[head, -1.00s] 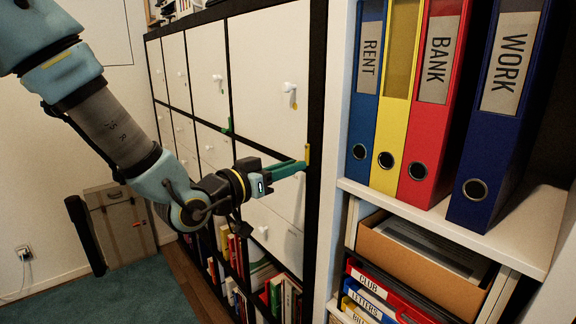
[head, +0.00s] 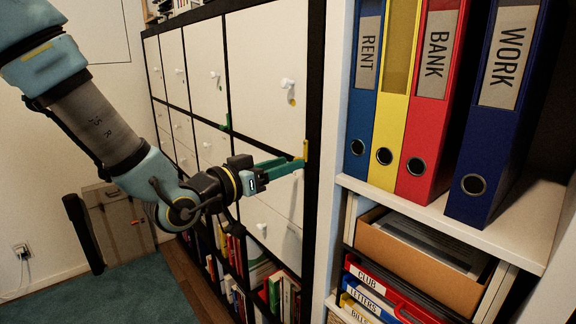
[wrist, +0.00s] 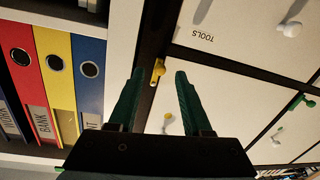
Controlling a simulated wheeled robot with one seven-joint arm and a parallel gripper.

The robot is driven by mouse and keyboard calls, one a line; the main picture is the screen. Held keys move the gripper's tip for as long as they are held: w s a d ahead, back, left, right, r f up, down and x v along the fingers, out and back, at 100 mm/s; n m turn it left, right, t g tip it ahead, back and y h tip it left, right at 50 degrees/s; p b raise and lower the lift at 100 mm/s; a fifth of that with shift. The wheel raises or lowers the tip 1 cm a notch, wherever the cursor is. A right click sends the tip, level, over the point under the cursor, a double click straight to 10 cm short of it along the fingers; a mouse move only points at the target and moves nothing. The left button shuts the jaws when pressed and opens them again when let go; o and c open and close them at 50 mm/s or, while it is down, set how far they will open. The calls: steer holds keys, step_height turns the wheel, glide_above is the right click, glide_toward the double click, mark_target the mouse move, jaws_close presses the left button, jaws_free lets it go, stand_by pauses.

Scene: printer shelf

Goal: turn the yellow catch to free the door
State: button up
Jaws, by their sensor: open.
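The yellow catch (head: 305,150) is a small upright piece on the dark cabinet frame, at the right edge of the white doors. In the wrist view the catch (wrist: 158,69) lies between the fingertips, with a gap on each side. My gripper (head: 297,163) has green fingers and is open, its tips close to the catch. In the wrist view the gripper (wrist: 160,74) has its fingers on either side of the catch, holding nothing. The upper white door (head: 262,70) beside the catch is closed and has a white knob (head: 288,84) with a yellow mark below.
A green catch (head: 226,122) sits farther left on the cabinet. A lower door carries the word TOOLS (wrist: 202,36). To the right, a white shelf (head: 430,215) holds several binders, including a red one (head: 428,120). Books (head: 283,295) stand below the doors.

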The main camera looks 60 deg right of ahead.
steer(key=b+v, duration=0.2)
steer(key=v, duration=0.7)
steer(key=shift+a, duration=0.2)
steer(key=w+a+f+n+t+y, duration=0.2)
steer(key=w+a+f+t, duration=0.1)
steer(key=w, duration=0.4)
steer(key=w+a+f+n+t+y, duration=0.2)
steer(key=w+a+f+t, duration=0.15)
steer(key=w, duration=0.35)
steer(key=w+a+f+n+t+y, duration=0.2)
steer(key=w+a+f+y, duration=0.1)
steer(key=w+a, duration=0.3)
steer(key=w+a+f+n+t+y, duration=0.1)
steer(key=w+a+f+n+y, duration=0.15)
steer(key=w+a, duration=0.35)
steer(key=a+f+n+y, duration=0.2)
steer(key=a+n+y, duration=0.25)
steer(key=a, duration=0.85)
steer(key=s+a+n+g+y, duration=0.1)
steer(key=s+a+n+g, duration=0.1)
steer(key=a, duration=0.5)
steer(key=s+a+n+g+y, duration=0.2)
steer(key=s+a, duration=0.2)
steer(key=a, duration=0.2)
steer(key=shift+a, duration=0.4)
steer(key=shift+o, duration=0.2)
